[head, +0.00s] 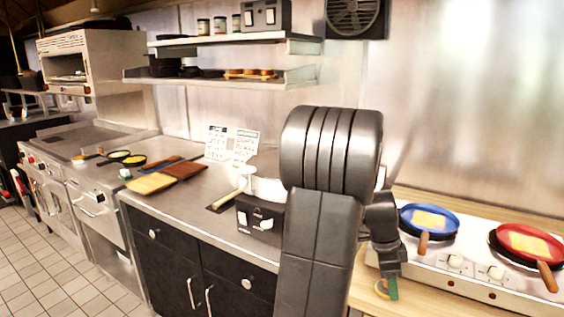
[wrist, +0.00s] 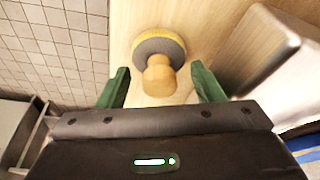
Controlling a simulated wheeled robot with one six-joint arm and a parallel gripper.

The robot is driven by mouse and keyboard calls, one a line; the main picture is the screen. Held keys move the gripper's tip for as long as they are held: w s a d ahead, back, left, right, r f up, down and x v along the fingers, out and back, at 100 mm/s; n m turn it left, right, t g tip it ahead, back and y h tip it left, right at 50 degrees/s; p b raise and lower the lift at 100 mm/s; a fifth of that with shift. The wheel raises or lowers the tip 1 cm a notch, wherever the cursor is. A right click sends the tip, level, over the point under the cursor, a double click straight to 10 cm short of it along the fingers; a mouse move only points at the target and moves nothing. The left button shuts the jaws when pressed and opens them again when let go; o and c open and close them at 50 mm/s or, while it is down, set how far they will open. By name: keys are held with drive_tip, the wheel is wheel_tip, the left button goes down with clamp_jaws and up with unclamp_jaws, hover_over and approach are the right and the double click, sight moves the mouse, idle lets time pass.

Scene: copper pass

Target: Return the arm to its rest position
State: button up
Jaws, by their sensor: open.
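My gripper (wrist: 161,86) is open, with its two green fingers apart on either side of a wooden knob in the wrist view. The knob tops a round grey and yellow tool (wrist: 160,47) that rests on the light wood counter (wrist: 208,22). Gaps show between the knob and both fingers. In the head view my gripper (head: 388,285) hangs low over the wood counter, left of the white hob. The tool's yellow edge (head: 381,290) shows beside a green finger. My dark arm hides part of the counter behind it.
A white hob (head: 455,263) on the right carries a blue pan (head: 447,234) and a red pan (head: 508,231), each with a yellow slab inside. A steel counter (head: 165,207) with boards and an appliance (head: 258,222) lies left. Shelves (head: 221,79) hang above. The tiled floor is clear.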

drive_tip(key=shift+r, duration=1.7)
